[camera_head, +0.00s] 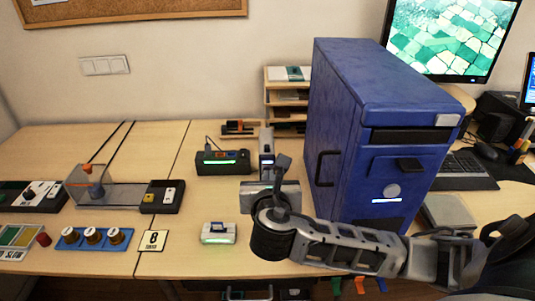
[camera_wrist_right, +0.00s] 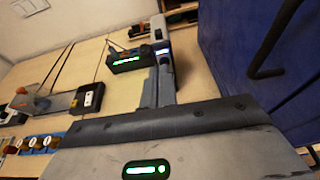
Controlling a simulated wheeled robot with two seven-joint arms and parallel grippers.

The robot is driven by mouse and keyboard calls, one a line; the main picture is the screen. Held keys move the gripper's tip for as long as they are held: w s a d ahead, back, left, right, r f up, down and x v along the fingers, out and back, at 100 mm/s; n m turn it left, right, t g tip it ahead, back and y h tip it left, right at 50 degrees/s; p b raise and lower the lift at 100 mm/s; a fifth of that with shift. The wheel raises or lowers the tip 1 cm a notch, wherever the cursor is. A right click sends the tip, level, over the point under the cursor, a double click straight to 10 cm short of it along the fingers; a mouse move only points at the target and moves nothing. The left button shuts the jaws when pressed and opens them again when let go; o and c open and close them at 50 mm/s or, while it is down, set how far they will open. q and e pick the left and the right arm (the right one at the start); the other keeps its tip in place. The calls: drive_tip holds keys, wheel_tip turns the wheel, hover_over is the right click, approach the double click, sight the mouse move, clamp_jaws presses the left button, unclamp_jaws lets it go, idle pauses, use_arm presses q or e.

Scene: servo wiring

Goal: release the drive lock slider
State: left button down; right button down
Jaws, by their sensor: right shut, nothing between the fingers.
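A blue computer tower (camera_head: 345,130) stands upright right of centre. Its front has a dark drive bay (camera_head: 411,135), a black latch-like piece (camera_head: 407,165) and a pale tab (camera_head: 447,120) at the top right. I cannot tell which of these is the drive lock slider. My right gripper (camera_head: 266,140) is shut and empty to the left of the tower, apart from it. In the right wrist view the closed fingers (camera_wrist_right: 160,50) point away, with the blue tower side (camera_wrist_right: 235,70) to their right. My left gripper is not in view.
A black box with a green light (camera_head: 223,162) lies left of my fingers. A small white device (camera_head: 219,232) is near the front edge. A black handle (camera_head: 325,168) sticks out from the tower's side. A monitor (camera_head: 455,35) and keyboard (camera_head: 462,170) are at the right.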

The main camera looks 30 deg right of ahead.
approach(267, 150)
drive_tip(key=x, duration=0.5)
drive_tip(key=shift+w+d+f, duration=0.1)
drive_tip(key=shift+w, duration=0.05)
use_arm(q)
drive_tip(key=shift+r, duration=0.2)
use_arm(e)
drive_tip(key=shift+w+d, duration=0.25)
drive_tip(key=shift+w, duration=0.2)
